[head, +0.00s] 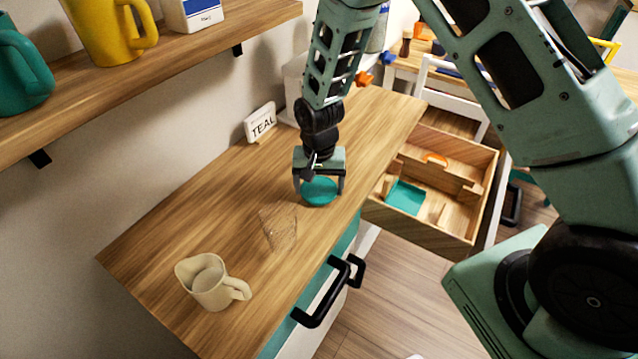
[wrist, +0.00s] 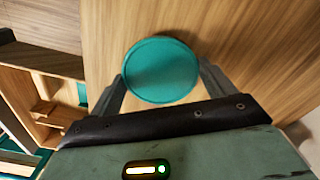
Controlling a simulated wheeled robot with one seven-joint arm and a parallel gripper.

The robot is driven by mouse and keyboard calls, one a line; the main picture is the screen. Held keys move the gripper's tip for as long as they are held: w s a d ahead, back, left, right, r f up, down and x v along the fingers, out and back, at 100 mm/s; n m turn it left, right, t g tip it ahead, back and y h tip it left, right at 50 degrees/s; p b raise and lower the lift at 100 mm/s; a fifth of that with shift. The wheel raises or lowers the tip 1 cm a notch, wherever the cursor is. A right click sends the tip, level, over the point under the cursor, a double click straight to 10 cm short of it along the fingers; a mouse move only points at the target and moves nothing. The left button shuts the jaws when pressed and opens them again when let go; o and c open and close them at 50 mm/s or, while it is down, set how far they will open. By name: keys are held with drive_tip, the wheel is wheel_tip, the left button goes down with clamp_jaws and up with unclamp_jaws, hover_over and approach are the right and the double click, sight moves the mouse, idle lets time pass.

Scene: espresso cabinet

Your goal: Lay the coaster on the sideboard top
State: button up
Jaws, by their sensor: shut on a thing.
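A round teal coaster (head: 319,192) is between the fingers of my gripper (head: 319,188), over the sideboard top (head: 215,225). In the wrist view the coaster (wrist: 161,70) lies flat between the two fingertips (wrist: 161,80), which touch its left and right edges. My gripper is shut on it. The coaster is at or just above the wood; I cannot tell whether it touches the top.
A clear glass (head: 279,229) and a cream jug (head: 212,282) stand nearer on the top. A "TEAL" sign (head: 260,122) stands at the wall. An open drawer (head: 440,185) holds a teal square piece (head: 405,197). A shelf (head: 150,75) with mugs overhangs the left.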

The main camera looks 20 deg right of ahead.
sight(319, 189)
drive_tip(key=shift+f, duration=0.1)
drive_tip(key=o, duration=0.9)
drive_tip(key=shift+o, duration=0.2)
wheel_tip(319, 189, up, 12)
drive_tip(key=b, duration=0.2)
drive_tip(key=s+a+r+n+y, duration=0.1)
drive_tip(key=s+a+r+n, duration=0.2)
drive_tip(key=s, duration=0.4)
drive_tip(key=s+a+r+n, duration=0.3)
drive_tip(key=s+a+r, duration=0.1)
drive_tip(key=s, duration=0.3)
drive_tip(key=s+r+n, duration=0.1)
drive_tip(key=s+n, duration=0.5)
drive_tip(key=s, duration=0.6)
drive_tip(key=shift+s+d+r+n, duration=0.3)
drive_tip(key=shift+s+d+r, duration=0.05)
drive_tip(key=shift+s+r, duration=0.05)
